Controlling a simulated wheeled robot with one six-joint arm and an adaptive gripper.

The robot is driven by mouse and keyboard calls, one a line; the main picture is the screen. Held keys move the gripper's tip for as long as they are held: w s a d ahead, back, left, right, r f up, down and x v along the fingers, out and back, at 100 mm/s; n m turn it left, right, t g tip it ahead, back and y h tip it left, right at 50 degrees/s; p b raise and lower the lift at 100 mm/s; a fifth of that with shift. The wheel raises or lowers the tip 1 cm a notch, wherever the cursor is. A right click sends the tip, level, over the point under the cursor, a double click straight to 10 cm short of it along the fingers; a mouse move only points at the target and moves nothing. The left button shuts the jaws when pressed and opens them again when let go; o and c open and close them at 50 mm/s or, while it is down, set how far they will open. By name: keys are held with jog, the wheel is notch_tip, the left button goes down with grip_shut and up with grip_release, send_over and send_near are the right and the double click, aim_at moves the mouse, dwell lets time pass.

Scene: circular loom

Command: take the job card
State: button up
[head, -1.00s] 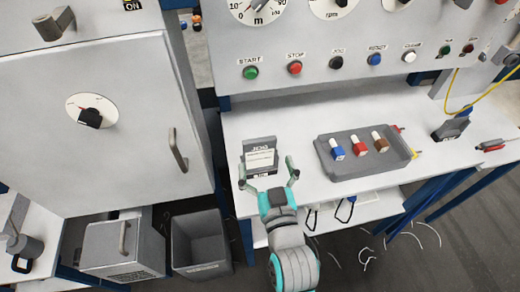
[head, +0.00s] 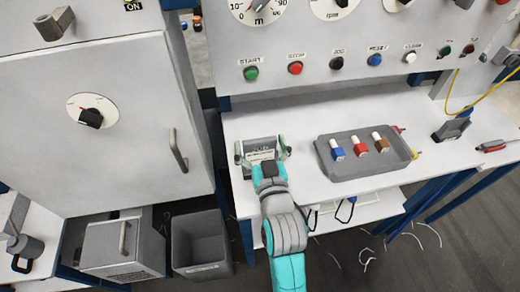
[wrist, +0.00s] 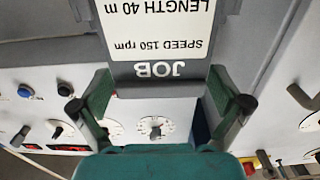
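The job card (head: 262,144) is a white printed card in a dark grey holder at the left end of the white bench. It fills the upper middle of the wrist view (wrist: 160,45), upside down, with "JOB", "SPEED 150 rpm" and "LENGTH 40 m" readable. My gripper (head: 262,150) is open, with one finger to each side of the card holder in the head view. Its fingers also show in the wrist view (wrist: 160,103), spread wide. I cannot tell whether they touch the holder. My gripper hides the card's lower part in the head view.
A control panel (head: 310,45) with buttons and dials stands behind. A grey cabinet (head: 120,130) is at left, with an open bin (head: 200,245) below the bench.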

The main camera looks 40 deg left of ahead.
jog(key=c, duration=0.9)
jog(key=shift+r, duration=0.65)
jog(key=shift+r, duration=3.15)
